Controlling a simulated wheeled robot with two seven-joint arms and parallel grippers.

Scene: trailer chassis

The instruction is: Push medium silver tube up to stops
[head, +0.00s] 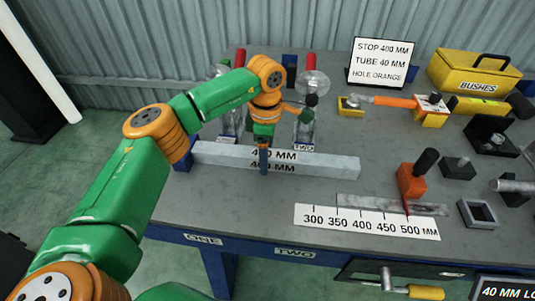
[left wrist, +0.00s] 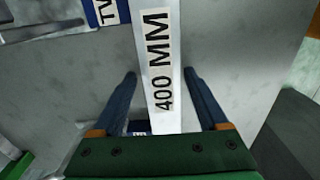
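The silver tube (head: 325,164) lies lengthwise across the workbench and carries a 400 MM label. My left gripper (head: 263,170) points down over its left half, and its near finger shows in front of the tube. In the left wrist view the tube (left wrist: 155,60) runs between the two blue fingers of my left gripper (left wrist: 160,74). The fingers are spread, with bench surface visible beside the tube, so the gripper looks open. A blue block (head: 183,154) stands at the tube's left end; contact is unclear. My right gripper is out of view.
Clear fixtures with red handles stand behind the tube, one labelled TWO (head: 304,146). The sign (head: 382,62) reads STOP 400 MM, TUBE 40 MM, HOLE ORANGE. A ruler strip (head: 365,222) lies in front. An orange block (head: 411,181) and several tools crowd the right side.

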